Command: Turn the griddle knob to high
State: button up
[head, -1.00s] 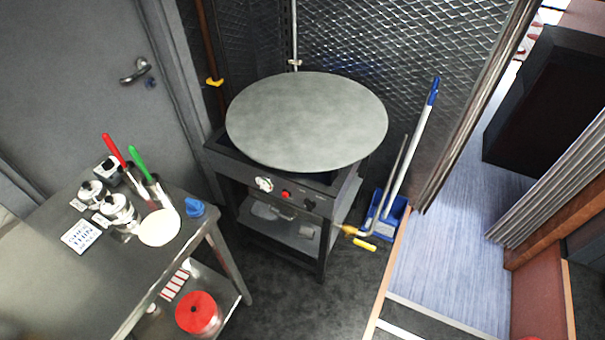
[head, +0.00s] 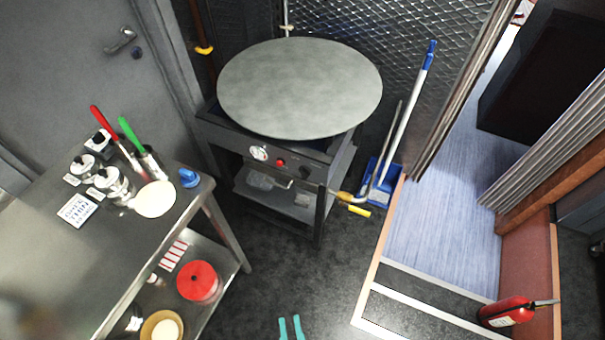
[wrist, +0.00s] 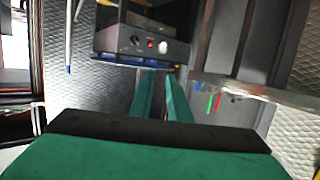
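The griddle is a round grey plate (head: 300,88) on a dark stand. Its front panel has a black knob (head: 306,172), a red button (head: 280,162) and a white dial (head: 259,153). In the wrist view, which appears upside down, the black knob (wrist: 136,40), red button and dial show beyond my fingers. The knob's pointer setting is too small to read. My gripper (head: 291,327) shows as two teal fingertips at the bottom edge of the head view, well short of the panel. In the wrist view the fingers (wrist: 161,76) are apart, with nothing between them.
A steel table (head: 215,225) stands at the left with utensils, jars and a red-lidded container (head: 197,281) below. A blue dustpan (head: 380,175) and long handles stand right of the griddle. A fire extinguisher (head: 507,311) is at lower right. Dark floor before the griddle is clear.

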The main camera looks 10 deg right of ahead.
jog(key=o, duration=0.8)
jog(key=f, duration=0.1)
jog(key=f+n, duration=0.1)
jog(key=w, duration=0.1)
jog(key=shift+w+a+f, duration=0.1)
jog(key=shift+a+f, duration=0.3)
jog(key=n+h, duration=1.1)
jog(key=n, duration=0.6)
send_near(303, 176)
jog(key=shift+g, duration=0.4)
jog(key=x, duration=0.8)
jog(key=shift+w+d+r, duration=0.15)
jog(key=shift+w+r, duration=0.15)
jog(key=shift+w, duration=0.05)
